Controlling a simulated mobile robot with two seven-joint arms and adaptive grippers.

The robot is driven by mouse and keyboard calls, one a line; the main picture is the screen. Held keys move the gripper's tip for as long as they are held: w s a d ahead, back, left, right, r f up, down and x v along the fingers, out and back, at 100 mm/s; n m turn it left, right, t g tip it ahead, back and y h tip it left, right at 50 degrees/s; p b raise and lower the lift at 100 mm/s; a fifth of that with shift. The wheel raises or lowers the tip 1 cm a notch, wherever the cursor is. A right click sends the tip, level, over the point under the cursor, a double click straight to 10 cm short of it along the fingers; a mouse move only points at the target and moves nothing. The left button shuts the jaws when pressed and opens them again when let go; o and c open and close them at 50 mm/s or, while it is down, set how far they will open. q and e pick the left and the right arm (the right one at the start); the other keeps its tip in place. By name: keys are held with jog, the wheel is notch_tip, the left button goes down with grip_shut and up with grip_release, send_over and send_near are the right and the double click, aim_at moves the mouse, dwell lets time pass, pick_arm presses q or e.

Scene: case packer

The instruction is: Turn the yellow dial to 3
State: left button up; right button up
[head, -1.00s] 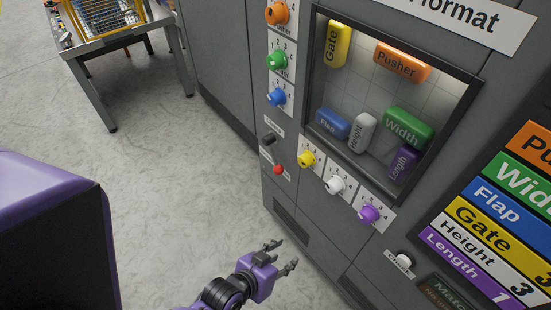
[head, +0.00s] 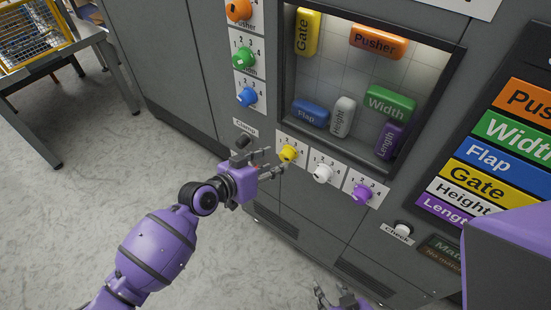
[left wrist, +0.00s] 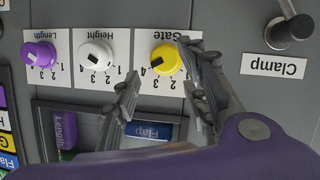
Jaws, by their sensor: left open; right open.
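The yellow dial (head: 288,154), labelled Gate, sits on a white plate with numbers on the grey panel. In the left wrist view the yellow dial (left wrist: 168,60) shows upside down, its black mark toward the left; I cannot tell for certain which number it points at. My left gripper (head: 274,164) is open just in front of and left of the dial. In the left wrist view the fingers of my left gripper (left wrist: 158,62) flank the dial in the picture; contact cannot be told. My right gripper (head: 334,294) is open and partly cut off at the bottom edge, well below the dials.
A white dial (head: 322,173) and a purple dial (head: 362,193) sit close to the right. The Clamp lever (left wrist: 291,30) is on the other side. Green (head: 243,59) and blue (head: 247,97) dials are above left. A window (head: 425,95) shows coloured blocks.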

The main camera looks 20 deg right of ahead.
aim_at(287, 159)
pick_arm(q)
jog(key=x, duration=0.4)
jog(key=shift+d, duration=0.1)
jog(key=shift+w+d+f, duration=0.25)
jog(key=shift+d, duration=0.15)
jog(key=c, duration=1)
pick_arm(e)
jog(key=shift+s+f, duration=0.15)
jog(key=shift+f, duration=0.1)
pick_arm(q)
jog(key=shift+s+f, duration=0.1)
jog(key=shift+d, duration=0.1)
pick_arm(e)
jog(key=shift+f, duration=0.1)
